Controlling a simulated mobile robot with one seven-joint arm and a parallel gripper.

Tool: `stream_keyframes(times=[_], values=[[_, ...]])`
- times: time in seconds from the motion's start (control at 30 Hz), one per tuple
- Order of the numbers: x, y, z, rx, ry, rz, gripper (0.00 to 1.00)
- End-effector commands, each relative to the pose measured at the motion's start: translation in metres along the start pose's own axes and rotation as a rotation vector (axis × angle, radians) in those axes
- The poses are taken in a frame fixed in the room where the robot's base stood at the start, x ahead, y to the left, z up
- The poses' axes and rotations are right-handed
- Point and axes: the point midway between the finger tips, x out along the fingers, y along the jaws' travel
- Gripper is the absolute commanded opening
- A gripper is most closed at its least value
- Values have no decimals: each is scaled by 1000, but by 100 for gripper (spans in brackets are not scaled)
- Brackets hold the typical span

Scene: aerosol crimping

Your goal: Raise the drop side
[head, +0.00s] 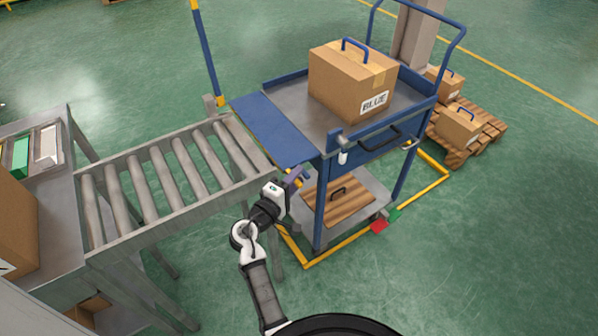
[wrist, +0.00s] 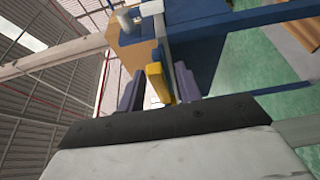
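The blue drop side (head: 272,130) of the cart (head: 352,150) lies folded out, roughly flat, from the cart's left edge toward the roller conveyor. My gripper (head: 296,177) is at the near corner of the drop side, just below it. In the wrist view, the two purple fingers of my gripper (wrist: 158,92) stand apart on either side of a yellow tab (wrist: 158,82) at a blue edge. Narrow gaps seem to show beside the tab, so I see no firm grip. A box labelled BLUE (head: 350,82) stands on the cart's top deck.
The roller conveyor (head: 165,175) stands close on the left, with a blue and yellow post (head: 206,55) behind it. A wooden board (head: 337,201) lies on the cart's lower shelf. A pallet (head: 480,135) with boxes stands at the right.

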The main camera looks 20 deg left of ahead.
Motion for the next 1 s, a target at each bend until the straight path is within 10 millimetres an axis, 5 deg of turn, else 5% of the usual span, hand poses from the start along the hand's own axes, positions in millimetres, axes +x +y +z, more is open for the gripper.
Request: stream_keyframes(times=[0.47,0.73,1.0], values=[[18,0,0,0,0,-1,35],[17,0,0,0,0,0,2],[17,0,0,0,0,-1,0]])
